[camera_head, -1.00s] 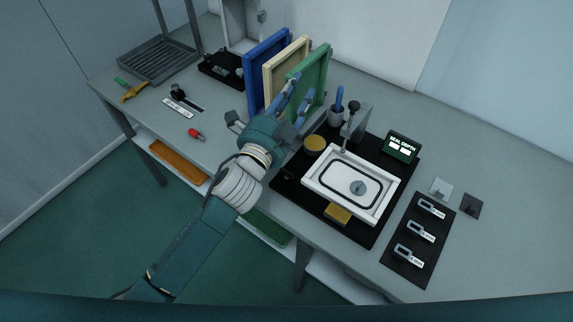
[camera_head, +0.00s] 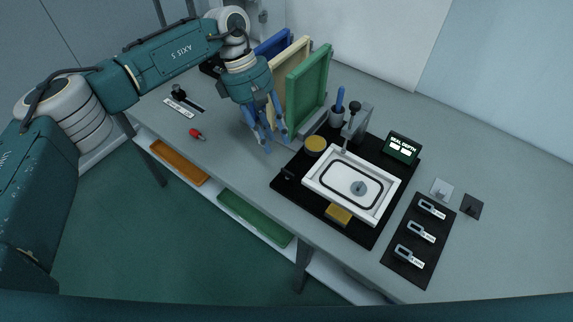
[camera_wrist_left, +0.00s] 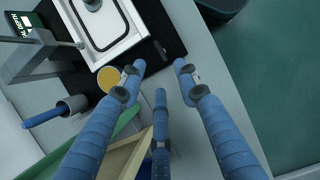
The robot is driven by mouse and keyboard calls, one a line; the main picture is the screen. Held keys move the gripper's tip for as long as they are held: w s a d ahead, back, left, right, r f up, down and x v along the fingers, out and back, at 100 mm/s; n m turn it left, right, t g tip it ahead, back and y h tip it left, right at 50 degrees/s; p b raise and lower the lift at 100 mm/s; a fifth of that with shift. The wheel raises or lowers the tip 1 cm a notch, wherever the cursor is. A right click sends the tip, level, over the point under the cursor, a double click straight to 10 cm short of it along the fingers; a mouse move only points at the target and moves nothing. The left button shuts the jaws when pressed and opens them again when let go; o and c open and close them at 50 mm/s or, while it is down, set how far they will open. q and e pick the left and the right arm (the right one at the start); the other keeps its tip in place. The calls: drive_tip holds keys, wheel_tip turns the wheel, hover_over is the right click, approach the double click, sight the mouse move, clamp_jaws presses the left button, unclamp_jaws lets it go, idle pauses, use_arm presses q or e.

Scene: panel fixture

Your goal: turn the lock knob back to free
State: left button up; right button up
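A small dark knob-like piece (camera_head: 289,174) sits at the left corner of the black fixture plate (camera_head: 352,228); I cannot tell whether it is the lock knob or how it is turned. Another black knob (camera_head: 178,91) stands by a slot and a white label at the table's left. My left gripper (camera_head: 274,145) points down over the table, just left of the plate and beside the panels. In the left wrist view its blue fingers (camera_wrist_left: 158,72) are spread with nothing between them. My right gripper is not in view.
Blue, cream and green panels (camera_head: 307,90) stand upright behind the gripper. The plate bears a white tray (camera_head: 330,190), a yellow disc (camera_head: 315,144) and a lever post (camera_head: 354,125). A red piece (camera_head: 196,134) lies on the table to the left.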

sight(288, 175)
use_arm(q)
drive_tip(key=p+x, duration=0.3)
drive_tip(key=x, duration=0.6)
drive_tip(key=shift+s+d+f, duration=0.15)
drive_tip(key=shift+d+f, duration=0.05)
drive_tip(key=shift+d, duration=0.05)
drive_tip(key=shift+d+f, duration=0.1)
drive_tip(key=shift+f, duration=0.3)
clamp_jaws()
